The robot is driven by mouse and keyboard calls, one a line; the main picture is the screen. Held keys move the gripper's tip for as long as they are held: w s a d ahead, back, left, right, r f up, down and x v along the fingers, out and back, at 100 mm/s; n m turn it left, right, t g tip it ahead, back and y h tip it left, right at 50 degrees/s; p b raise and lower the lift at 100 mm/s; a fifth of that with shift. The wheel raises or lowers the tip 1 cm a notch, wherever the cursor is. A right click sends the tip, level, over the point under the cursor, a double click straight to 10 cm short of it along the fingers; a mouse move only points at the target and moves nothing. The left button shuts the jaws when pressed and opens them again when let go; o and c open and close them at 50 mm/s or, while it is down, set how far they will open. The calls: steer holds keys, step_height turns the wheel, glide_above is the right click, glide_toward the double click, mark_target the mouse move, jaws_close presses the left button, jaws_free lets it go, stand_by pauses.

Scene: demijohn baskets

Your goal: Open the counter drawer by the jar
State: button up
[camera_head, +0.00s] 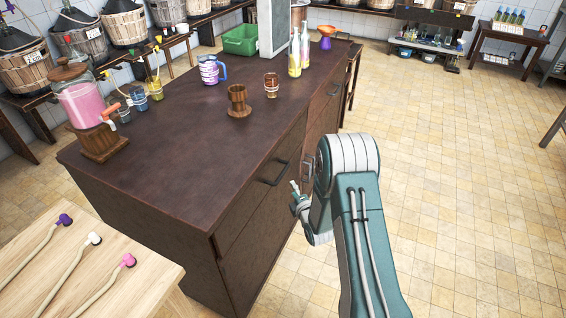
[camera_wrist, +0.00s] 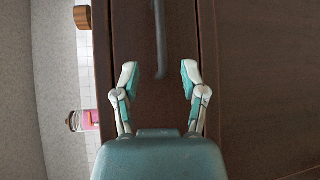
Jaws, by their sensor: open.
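The jar (camera_head: 83,102) is glass with pink liquid, a wooden lid and a red tap, and sits on a wooden stand at the counter's left end. It also shows sideways in the wrist view (camera_wrist: 88,120). The counter drawer (camera_head: 247,205) near that end looks shut, its dark front flush. Its dark bar handle (camera_head: 274,173) shows in the wrist view (camera_wrist: 160,38) too. My gripper (camera_wrist: 159,76) is open and empty, facing the drawer front, with the handle's end between its fingertips in the picture. In the head view my gripper (camera_head: 296,196) is small and partly hidden by my wrist.
Cups, a mug and bottles (camera_head: 300,52) stand on top. A light wooden table (camera_head: 140,275) with tubes is at the lower left. The tiled floor (camera_head: 460,190) to the right is clear.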

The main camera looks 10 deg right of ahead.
mark_target(283, 172)
steer(key=x, duration=1)
steer(key=shift+w+a+f, duration=0.2)
steer(key=shift+w+a, duration=0.2)
steer(key=shift+w, duration=0.15)
jaws_close()
